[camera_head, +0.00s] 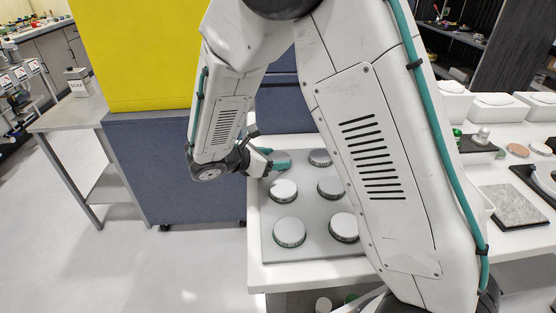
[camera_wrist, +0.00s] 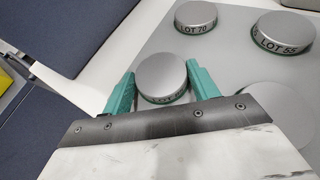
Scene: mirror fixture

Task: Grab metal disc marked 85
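Several round silver discs with dark label bands stand on a grey plate (camera_head: 308,213) at the table's left end. My gripper (camera_head: 280,163) is at the plate's back-left corner. In the wrist view its two teal fingers (camera_wrist: 160,74) stand either side of one disc (camera_wrist: 163,74). They look open around it, with little room at each side; contact is not clear. That disc's label is mostly hidden by the gripper, so its number cannot be read. A disc marked LOT 70 (camera_wrist: 195,17) and one marked LOT 55 (camera_wrist: 283,32) are beyond. No readable 85 shows.
Other discs stand close by, including one at front left (camera_head: 289,232) and one at front right (camera_head: 344,227). A blue cabinet with a yellow panel (camera_head: 135,50) stands behind left of the table. White bins (camera_head: 492,107) and a grey slab (camera_head: 513,206) are at right.

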